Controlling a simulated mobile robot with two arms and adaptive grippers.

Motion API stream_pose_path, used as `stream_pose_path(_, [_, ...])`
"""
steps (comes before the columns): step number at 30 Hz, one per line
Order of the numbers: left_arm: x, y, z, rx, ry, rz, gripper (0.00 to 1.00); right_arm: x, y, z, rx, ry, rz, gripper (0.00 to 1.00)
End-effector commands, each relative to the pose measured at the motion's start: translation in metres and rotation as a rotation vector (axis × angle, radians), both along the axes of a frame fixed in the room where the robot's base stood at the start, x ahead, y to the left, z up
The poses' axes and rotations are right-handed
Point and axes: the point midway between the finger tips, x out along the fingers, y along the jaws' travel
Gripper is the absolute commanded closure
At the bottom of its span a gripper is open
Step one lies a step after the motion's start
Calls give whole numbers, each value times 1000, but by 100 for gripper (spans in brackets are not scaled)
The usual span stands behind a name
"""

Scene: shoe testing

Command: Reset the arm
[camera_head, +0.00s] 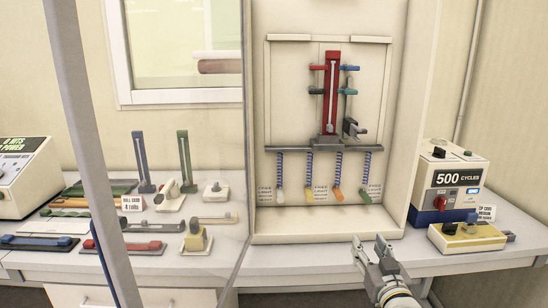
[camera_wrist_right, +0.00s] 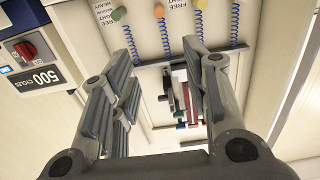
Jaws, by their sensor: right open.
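My right gripper (camera_head: 369,241) is in the lower right of the head view, in front of the lower edge of the cream test cabinet (camera_head: 300,239). Its two grey fingers stand apart with nothing between them. In the right wrist view the same gripper (camera_wrist_right: 160,36) shows both fingers spread, with the cabinet's inside beyond them. A red upright holder (camera_head: 331,97) with red, blue, green and dark side pegs stands inside the cabinet, apart from the gripper. My left gripper is not in view.
Several coloured tips hang on blue springs from a dark bar (camera_head: 318,149) in the cabinet. A cycle counter box (camera_head: 449,181) and a yellow box (camera_head: 466,236) stand on the right. Shoe parts and tools crowd the left bench, behind a slanted grey post (camera_head: 88,150).

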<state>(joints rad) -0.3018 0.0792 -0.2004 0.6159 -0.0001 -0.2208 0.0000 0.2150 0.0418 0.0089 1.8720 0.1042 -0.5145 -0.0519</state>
Motion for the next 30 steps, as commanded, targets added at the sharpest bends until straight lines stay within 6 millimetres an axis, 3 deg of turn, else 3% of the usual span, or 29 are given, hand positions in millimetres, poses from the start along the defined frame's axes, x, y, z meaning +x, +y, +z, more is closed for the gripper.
stream_pose_path(2, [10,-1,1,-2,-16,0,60,1,1,-12,-1,20,1,57])
stream_pose_path(8, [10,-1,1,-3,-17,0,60,2,3,-53,-6,90,4,57])
stream_pose_path(17, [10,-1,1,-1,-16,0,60,-7,9,-149,-18,249,15,57])
stream_pose_path(20, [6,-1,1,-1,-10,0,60,-18,12,-197,-25,328,19,57])
stream_pose_path(23, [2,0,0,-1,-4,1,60,-39,15,-258,-36,431,26,57])
stream_pose_path(26, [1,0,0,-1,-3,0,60,-71,17,-327,-50,552,34,57])
stream_pose_path(30, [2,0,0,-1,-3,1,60,-131,19,-418,-70,718,48,57])
